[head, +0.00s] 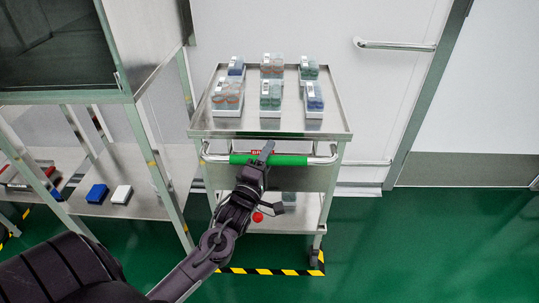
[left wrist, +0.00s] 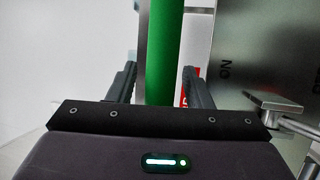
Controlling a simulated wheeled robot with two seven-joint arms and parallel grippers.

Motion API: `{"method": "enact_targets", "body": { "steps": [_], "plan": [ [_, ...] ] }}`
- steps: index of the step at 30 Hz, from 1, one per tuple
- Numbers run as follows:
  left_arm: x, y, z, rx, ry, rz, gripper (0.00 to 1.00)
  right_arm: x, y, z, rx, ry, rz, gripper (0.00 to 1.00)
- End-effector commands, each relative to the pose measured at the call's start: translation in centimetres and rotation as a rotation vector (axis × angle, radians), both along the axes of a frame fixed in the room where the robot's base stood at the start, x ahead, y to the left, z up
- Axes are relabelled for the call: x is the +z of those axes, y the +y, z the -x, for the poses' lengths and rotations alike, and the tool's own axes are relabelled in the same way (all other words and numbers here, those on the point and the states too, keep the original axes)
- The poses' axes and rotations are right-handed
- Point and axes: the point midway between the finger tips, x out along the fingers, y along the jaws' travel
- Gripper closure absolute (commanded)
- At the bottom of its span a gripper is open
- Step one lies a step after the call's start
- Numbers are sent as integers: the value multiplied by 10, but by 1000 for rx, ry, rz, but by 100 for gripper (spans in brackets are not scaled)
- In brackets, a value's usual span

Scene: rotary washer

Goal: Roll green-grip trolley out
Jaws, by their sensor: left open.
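The trolley (head: 330,134) is a steel cart with a tray top, and its push handle with a green grip (head: 290,160) faces me. In the left wrist view the green grip (left wrist: 165,45) runs between the two fingers of my open left gripper (left wrist: 159,78), with a gap to each finger. The gripper hides a short part of the grip in the head view. My right gripper is not in view.
Several white boxes with coloured vials (head: 270,95) stand on the trolley top. A steel rack (head: 150,160) is close on the left. A white wall with a rail (head: 400,46) is behind. Yellow-black tape (head: 270,271) marks the green floor, which is clear on the right (head: 430,245).

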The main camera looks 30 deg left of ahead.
Motion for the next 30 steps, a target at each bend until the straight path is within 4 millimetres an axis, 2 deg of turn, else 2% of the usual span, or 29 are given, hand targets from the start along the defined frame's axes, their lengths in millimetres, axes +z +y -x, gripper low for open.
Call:
{"method": "enact_targets", "body": {
  "steps": [3,11,21,30],
  "plan": [
    [1,1,-6,0,0,-1,54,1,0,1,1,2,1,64],
    [1,1,-7,0,1,-1,56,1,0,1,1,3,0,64],
    [1,1,-6,0,1,-1,100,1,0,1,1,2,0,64],
    [1,1,-6,0,2,0,100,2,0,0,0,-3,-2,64]
  ]
}}
